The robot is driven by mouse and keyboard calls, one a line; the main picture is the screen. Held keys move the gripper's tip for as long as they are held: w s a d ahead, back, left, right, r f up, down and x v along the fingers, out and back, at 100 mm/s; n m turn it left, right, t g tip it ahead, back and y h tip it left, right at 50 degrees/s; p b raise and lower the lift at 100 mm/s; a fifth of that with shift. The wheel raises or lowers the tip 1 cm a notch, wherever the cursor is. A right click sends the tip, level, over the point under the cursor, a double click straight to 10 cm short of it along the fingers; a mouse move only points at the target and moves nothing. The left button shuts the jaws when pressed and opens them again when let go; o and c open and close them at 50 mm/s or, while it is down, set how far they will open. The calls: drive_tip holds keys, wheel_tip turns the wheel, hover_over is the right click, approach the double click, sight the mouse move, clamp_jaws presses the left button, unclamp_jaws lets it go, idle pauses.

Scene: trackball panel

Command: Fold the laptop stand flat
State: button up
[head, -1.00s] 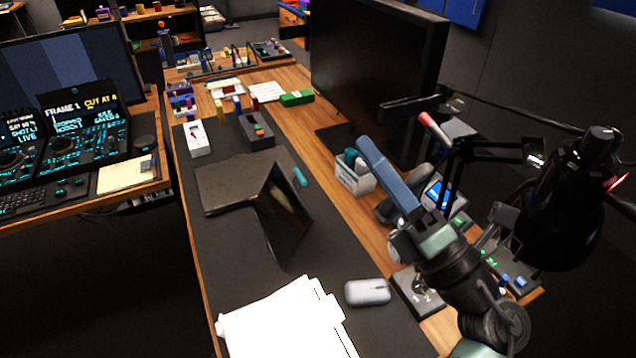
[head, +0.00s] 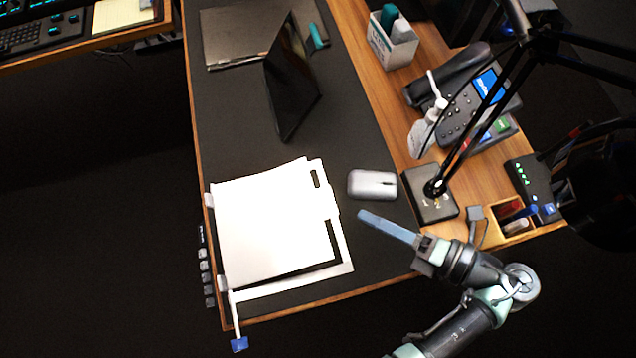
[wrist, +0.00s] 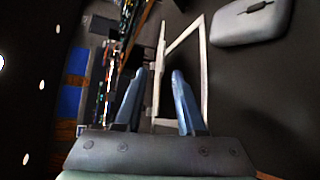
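The white laptop stand (head: 270,225) is at the near end of the dark desk mat. Its broad plate, with a slot at the upper right, lies over a thin white base frame (head: 315,283). A dark gap shows between them along the near and right sides. In the wrist view the plate (wrist: 159,75) is nearly edge-on beside the base frame (wrist: 205,70), so it appears raised at an angle; how far is unclear. My gripper (head: 362,214) is right of the stand, apart from it. In the wrist view its blue fingers (wrist: 160,70) are spread, with nothing visibly gripped.
A grey mouse (head: 372,185) lies just beyond my gripper. A lamp base (head: 432,197), phone (head: 470,100) and small wooden tray (head: 512,222) are at the right. A white strip with a blue end (head: 239,344) overhangs the near desk edge.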

sight(315, 195)
drive_tip(key=b+x, duration=0.1)
drive_tip(key=b, duration=0.4)
drive_tip(key=b+x, duration=0.2)
drive_tip(key=b, duration=0.3)
drive_tip(key=b+x, duration=0.1)
drive_tip(key=b, duration=0.4)
drive_tip(key=shift+a+f+b, duration=0.3)
drive_tip(key=shift+f+b, duration=0.05)
drive_tip(key=x, duration=0.5)
drive_tip(key=b+x, duration=0.1)
drive_tip(key=x, duration=0.2)
drive_tip(key=shift+r, duration=0.4)
clamp_jaws()
